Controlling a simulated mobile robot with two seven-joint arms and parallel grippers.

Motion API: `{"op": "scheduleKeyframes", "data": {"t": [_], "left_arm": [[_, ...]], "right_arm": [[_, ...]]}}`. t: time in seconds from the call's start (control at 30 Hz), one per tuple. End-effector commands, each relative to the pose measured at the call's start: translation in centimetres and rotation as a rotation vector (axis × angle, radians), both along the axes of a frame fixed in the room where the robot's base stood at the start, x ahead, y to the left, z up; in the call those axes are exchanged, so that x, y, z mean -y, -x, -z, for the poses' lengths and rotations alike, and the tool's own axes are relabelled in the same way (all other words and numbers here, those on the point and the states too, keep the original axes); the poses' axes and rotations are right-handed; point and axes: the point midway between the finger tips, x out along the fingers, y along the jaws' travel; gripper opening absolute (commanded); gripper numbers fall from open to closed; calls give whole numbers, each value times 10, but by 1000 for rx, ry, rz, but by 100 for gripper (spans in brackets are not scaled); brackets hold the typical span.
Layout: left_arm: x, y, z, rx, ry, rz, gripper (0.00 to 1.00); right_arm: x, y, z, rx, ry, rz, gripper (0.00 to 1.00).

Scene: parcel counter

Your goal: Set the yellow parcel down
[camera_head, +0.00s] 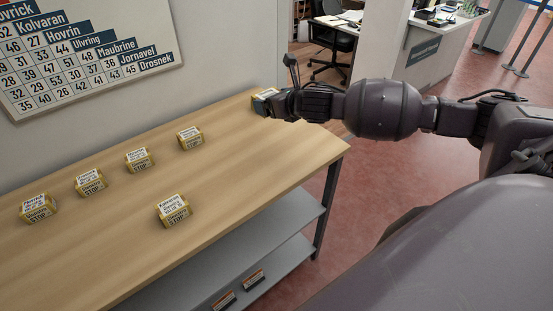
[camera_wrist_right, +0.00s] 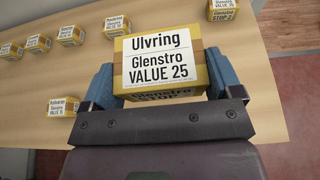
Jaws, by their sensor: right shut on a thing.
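My right gripper (camera_wrist_right: 163,100) is shut on a yellow parcel (camera_wrist_right: 158,62), its blue fingers on either side. Its white label reads Ulvring, Glenstro, VALUE 25. I cannot tell whether its underside touches the table. In the head view my right gripper (camera_head: 275,105) is at the table's far right end. A yellow parcel (camera_head: 265,93) shows partly beside it; I cannot tell if it is the held one. In the wrist view another yellow parcel (camera_wrist_right: 222,9) stands on the table (camera_wrist_right: 235,45) beyond the held one. My left gripper is not in view.
A row of yellow parcels (camera_head: 139,159) runs along the back of the table (camera_head: 110,250). A Kolvaran parcel (camera_head: 173,210) stands in front of the row. A numbered board (camera_head: 90,50) hangs on the wall.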

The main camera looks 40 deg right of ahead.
Motion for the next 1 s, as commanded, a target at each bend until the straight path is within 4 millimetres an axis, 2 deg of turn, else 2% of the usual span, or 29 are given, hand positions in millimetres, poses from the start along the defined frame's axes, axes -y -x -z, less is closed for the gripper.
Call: {"op": "scheduleKeyframes", "data": {"t": [0.07, 0.17, 0.6, 0.8, 1.0], "left_arm": [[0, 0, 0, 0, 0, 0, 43], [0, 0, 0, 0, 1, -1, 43], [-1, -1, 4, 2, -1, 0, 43], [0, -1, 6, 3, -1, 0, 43], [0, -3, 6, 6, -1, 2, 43]], "right_arm": [[-3, -1, 1, 2, 0, 4, 57], [-4, 0, 14, -1, -4, 11, 57], [-4, 0, 109, -2, -5, 14, 57], [-4, 0, 146, -1, -3, 12, 57], [-3, -1, 161, 2, -1, 11, 57]]}}
